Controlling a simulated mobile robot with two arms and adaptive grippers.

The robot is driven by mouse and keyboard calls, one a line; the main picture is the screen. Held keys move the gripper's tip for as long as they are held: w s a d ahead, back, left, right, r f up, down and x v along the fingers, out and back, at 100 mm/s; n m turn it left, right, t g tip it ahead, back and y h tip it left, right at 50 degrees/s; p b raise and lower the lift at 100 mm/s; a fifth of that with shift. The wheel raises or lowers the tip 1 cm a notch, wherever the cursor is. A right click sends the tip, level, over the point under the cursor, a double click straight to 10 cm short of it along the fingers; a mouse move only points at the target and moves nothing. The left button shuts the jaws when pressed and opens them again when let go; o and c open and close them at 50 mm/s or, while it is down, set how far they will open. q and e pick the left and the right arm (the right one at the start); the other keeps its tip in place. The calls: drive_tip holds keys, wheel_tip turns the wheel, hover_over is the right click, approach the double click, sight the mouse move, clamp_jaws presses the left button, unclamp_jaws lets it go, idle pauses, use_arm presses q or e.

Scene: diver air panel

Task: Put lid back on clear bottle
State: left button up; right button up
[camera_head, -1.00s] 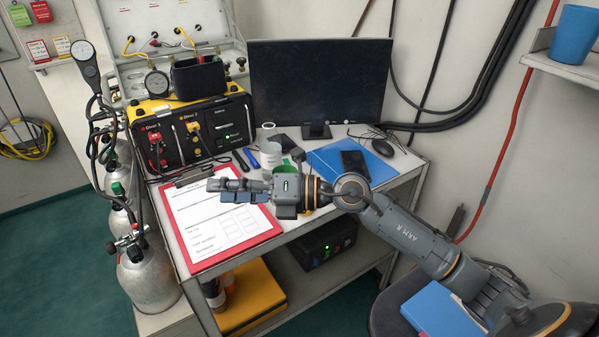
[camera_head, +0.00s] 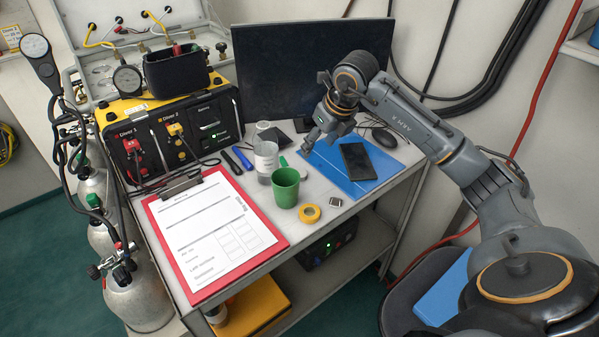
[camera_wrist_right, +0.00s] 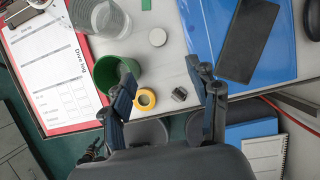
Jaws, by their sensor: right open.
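The clear bottle (camera_head: 266,160) stands upright and open-topped on the table behind the green cup; it also shows in the right wrist view (camera_wrist_right: 98,16), at the top left. A pale round disc, apparently the lid (camera_wrist_right: 158,37), lies flat on the table between the bottle and the blue folder. My right gripper (camera_head: 314,148) is above the table by the folder's left edge, to the right of the bottle. Its fingers (camera_wrist_right: 165,76) are apart with nothing between them, and the lid lies beyond them in the wrist view. My left gripper is not in view.
A green cup (camera_head: 285,188), yellow tape roll (camera_head: 309,213) and small dark-and-silver item (camera_head: 336,201) stand near the front edge. A red clipboard (camera_head: 181,262) is at left. A dark phone (camera_head: 357,161) lies on the blue folder (camera_head: 383,183). The monitor (camera_head: 285,75) stands behind.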

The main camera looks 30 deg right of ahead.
drive_tip(key=x, duration=0.3)
drive_tip(key=p, duration=0.1)
approach(301, 173)
drive_tip(key=shift+x, duration=1.2)
drive_tip(key=shift+f, duration=0.25)
drive_tip(key=shift+w+f+p, duration=0.15)
drive_tip(key=shift+f+p, duration=0.2)
drive_tip(key=shift+p, duration=0.05)
drive_tip(key=p+x, duration=0.1)
drive_tip(key=x, duration=0.3)
drive_tip(key=shift+w+f, duration=0.15)
drive_tip(key=shift+f, duration=0.05)
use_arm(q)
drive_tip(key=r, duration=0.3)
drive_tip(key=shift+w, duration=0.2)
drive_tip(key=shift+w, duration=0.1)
use_arm(e)
drive_tip(key=c, duration=0.8)
